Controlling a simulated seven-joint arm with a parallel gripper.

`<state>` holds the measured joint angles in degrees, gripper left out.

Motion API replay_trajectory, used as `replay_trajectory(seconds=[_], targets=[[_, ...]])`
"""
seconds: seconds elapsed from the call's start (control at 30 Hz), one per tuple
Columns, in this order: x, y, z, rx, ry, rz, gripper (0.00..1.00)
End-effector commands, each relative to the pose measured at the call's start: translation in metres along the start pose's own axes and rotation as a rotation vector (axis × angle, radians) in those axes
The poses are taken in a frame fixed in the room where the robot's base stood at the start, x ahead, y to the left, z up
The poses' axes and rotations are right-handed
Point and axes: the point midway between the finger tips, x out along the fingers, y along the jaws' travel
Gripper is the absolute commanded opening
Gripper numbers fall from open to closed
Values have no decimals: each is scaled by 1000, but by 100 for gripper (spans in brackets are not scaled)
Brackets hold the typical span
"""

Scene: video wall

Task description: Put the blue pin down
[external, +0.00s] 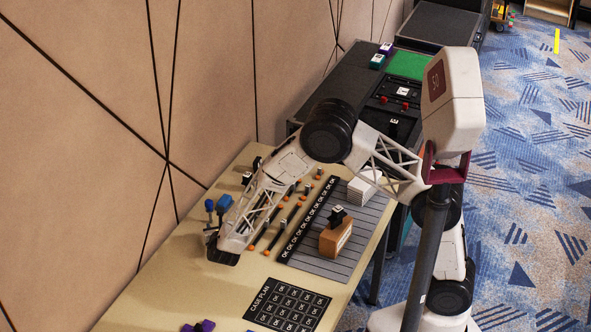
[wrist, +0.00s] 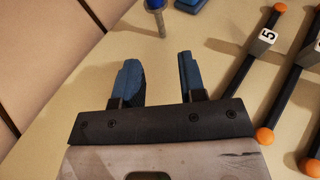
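The blue pin (external: 209,206) has a blue head and a thin grey shank and appears to stand upright on the table near the wall side. In the wrist view the pin (wrist: 157,14) is cut off by the top edge, just beyond my fingertips. My gripper (wrist: 158,60) has two blue fingers spread apart, with bare table between them. It holds nothing. In the external view my gripper (external: 212,239) is low over the table, on the near side of the pin, with its fingers hard to make out.
A blue block (external: 224,203) lies right beside the pin. Black rods with orange ends (wrist: 250,70) lie to the right. A brown box (external: 335,238) sits on the grey slatted mat (external: 310,262). A black case plan card (external: 287,305) lies nearer. The wall borders the table's left.

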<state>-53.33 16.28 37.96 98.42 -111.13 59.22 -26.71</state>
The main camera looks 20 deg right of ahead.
Motion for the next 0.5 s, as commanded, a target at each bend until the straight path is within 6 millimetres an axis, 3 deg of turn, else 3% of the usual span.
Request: replay_trajectory(seconds=[0.17,0.27,0.37,0.5], targets=[[4,-16,16,42,6,-37,38],[8,-38,35,97,15,-88,38],[12,-70,60,179,28,-159,38],[14,-128,101,325,47,-283,38]])
